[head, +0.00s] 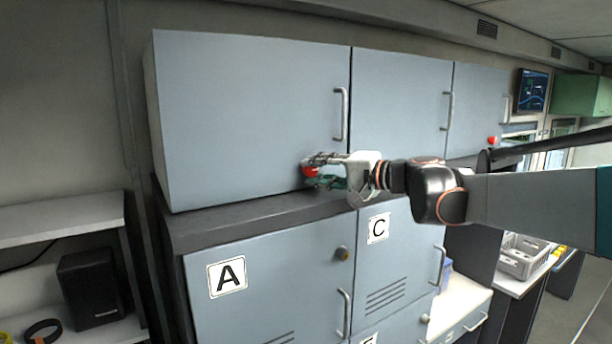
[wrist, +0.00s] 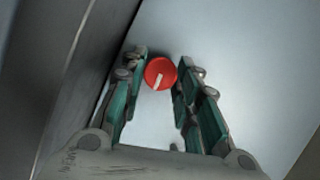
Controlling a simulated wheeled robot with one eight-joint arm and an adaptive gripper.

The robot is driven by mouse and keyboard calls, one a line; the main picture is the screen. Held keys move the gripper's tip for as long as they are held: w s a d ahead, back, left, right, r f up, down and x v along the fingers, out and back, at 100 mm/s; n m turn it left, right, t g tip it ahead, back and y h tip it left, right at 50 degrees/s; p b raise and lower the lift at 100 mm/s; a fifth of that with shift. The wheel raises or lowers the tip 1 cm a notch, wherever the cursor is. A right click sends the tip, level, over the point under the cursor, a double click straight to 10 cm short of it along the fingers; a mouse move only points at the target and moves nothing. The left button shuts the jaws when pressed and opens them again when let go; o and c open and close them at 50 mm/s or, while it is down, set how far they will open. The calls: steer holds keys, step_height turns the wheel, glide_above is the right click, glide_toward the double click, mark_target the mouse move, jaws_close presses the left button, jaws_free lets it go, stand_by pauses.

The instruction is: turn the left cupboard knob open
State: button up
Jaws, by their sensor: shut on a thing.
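The left cupboard (head: 245,110) is the large grey-blue upper door at the left, with a vertical handle (head: 341,115) near its right edge. It looks closed. Its red round knob (head: 310,171) sits low on the door, partly covered by my fingers. In the wrist view the knob (wrist: 160,70) shows a white mark pointing down and slightly left. My gripper (head: 312,168) reaches in from the right, its green-padded fingers (wrist: 158,62) on either side of the knob, shut on it. The exact contact at the fingertips is hard to see.
Below is a dark ledge (head: 250,215) over lower cupboards marked A (head: 227,276) and C (head: 378,228). More upper doors (head: 402,95) continue right, with another red knob (head: 492,140). A shelf (head: 60,215) with a black box (head: 92,290) stands at the left.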

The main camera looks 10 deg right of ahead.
steer(key=shift+m, duration=0.4)
steer(key=o, duration=1.1)
steer(key=v, duration=0.7)
steer(key=shift+s+d+f, duration=0.1)
steer(key=shift+s, duration=0.2)
